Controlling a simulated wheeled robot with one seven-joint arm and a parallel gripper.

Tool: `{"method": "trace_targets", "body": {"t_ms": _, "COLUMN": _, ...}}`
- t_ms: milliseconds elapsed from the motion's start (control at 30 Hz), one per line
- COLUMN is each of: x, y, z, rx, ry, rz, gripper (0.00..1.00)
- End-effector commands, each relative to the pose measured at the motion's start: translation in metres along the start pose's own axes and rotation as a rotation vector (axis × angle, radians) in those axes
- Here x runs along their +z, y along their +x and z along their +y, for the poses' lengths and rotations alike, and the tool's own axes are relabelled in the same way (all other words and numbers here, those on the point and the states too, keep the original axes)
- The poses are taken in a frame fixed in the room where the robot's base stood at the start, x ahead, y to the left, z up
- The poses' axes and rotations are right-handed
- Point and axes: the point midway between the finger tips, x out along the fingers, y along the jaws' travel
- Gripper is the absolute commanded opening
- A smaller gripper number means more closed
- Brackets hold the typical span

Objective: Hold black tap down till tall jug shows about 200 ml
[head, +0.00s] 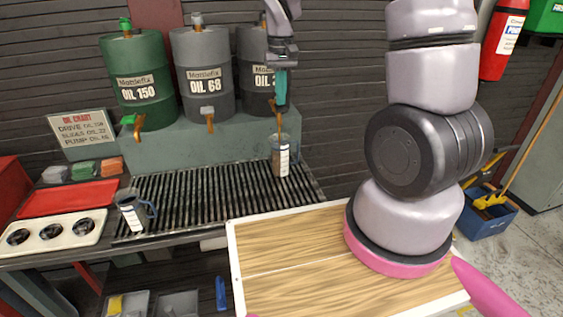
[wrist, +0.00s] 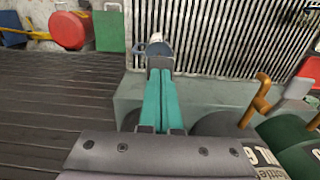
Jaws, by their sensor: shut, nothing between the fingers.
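The black oil barrel (head: 252,72) stands at the right end of the barrel row, partly behind my arm. My gripper (head: 281,104) is shut and empty, its teal fingers pointing down at the front of this barrel, over its tap. The tap's lever is hidden behind the fingers; a brass-coloured spout (head: 278,124) shows below them. The tall jug (head: 281,163) stands upright on the grating under the spout, with a white scale strip and a brownish tint. Its level is too small to read. In the wrist view the jug (wrist: 158,49) is just beyond the fingertips (wrist: 160,72).
A green barrel (head: 140,85) and a grey barrel (head: 203,80) stand to the left with their own taps. A second jug (head: 132,212) stands at the left of the grating (head: 210,200). An oil chart (head: 82,132) stands at the far left. A wooden board (head: 290,265) lies in front.

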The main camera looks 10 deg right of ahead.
Motion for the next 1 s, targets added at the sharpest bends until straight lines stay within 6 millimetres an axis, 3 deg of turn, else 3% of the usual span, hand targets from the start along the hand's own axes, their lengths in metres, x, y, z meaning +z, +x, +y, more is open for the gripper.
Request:
{"method": "trace_targets", "body": {"t_ms": 167, "x": -0.001, "y": -0.01, "z": 0.0, "rx": 0.0, "ry": 0.0, "rz": 0.002, "gripper": 0.0}}
{"method": "trace_targets", "body": {"t_ms": 533, "x": -0.001, "y": -0.063, "z": 0.0, "rx": -0.001, "ry": 0.001, "rz": 0.002, "gripper": 0.0}}
{"method": "trace_targets", "body": {"t_ms": 1000, "x": 0.003, "y": -0.076, "z": 0.002, "rx": -0.006, "ry": 0.007, "rz": 0.011, "gripper": 0.0}}
